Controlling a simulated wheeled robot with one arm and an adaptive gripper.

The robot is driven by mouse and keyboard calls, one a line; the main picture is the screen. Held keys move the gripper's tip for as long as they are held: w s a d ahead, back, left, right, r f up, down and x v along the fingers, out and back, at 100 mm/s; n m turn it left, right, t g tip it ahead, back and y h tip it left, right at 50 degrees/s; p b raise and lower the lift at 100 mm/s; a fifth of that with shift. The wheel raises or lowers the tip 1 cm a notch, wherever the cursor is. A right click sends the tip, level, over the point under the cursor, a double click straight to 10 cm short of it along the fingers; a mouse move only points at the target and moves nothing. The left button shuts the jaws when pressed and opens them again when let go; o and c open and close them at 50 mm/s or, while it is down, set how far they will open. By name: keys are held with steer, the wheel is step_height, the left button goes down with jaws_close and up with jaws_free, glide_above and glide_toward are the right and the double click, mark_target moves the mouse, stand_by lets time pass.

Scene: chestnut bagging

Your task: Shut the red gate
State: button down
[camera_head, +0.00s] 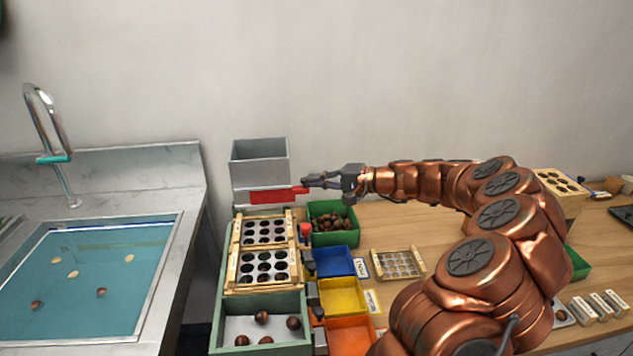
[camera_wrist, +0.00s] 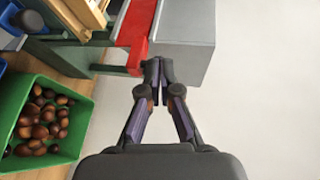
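The red gate (camera_head: 270,196) is a flat red slide at the bottom of the grey hopper (camera_head: 260,165). Its right end sticks out past the hopper's right side in the head view. My gripper (camera_head: 306,184) is at that protruding end. In the wrist view the gripper's fingertips (camera_wrist: 158,70) are together with nothing visible between them. They sit right beside the end of the red gate (camera_wrist: 137,40), at the hopper's corner (camera_wrist: 185,50). I cannot tell whether they touch it. The inside of the hopper is hidden.
Below the hopper stands a wooden sizing rack (camera_head: 232,262) with hole plates. A green bin of chestnuts (camera_head: 335,238), a blue bin (camera_head: 333,262) and a yellow bin (camera_head: 342,296) stand to its right. A water-filled sink (camera_head: 85,275) is at left.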

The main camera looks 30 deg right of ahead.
steer(key=b+v, duration=0.1)
steer(key=v, duration=1.3)
steer(key=shift+b, duration=0.4)
steer(key=shift+d, duration=0.1)
steer(key=s+a+r+n+g+y+p, duration=0.1)
steer(key=a+r+n+g, duration=0.15)
steer(key=a, duration=0.65)
steer(key=s+a+r+n+g+p, duration=0.1)
steer(key=a+r+n+g+p, duration=0.15)
steer(key=a, duration=0.75)
steer(key=s+a+f+n+g+h, duration=0.2)
steer(key=s+a+g, duration=0.3)
steer(key=s+a, duration=0.4)
steer(key=s+f+n+g+h+p, duration=0.1)
steer(key=s+f+h+p, duration=0.1)
steer(key=s, duration=0.9)
steer(key=s+d+f+n+g+h+p, duration=0.1)
steer(key=s+f+g+h+p, duration=0.1)
steer(key=s+h, duration=0.5)
steer(key=s+f+p, duration=0.1)
steer(key=s+f, duration=0.1)
steer(key=s, duration=0.2)
steer(key=shift+s+f+n+p, duration=0.2)
steer(key=shift+n+p, duration=0.1)
steer(key=shift+p, duration=0.05)
steer(key=shift+d, duration=0.1)
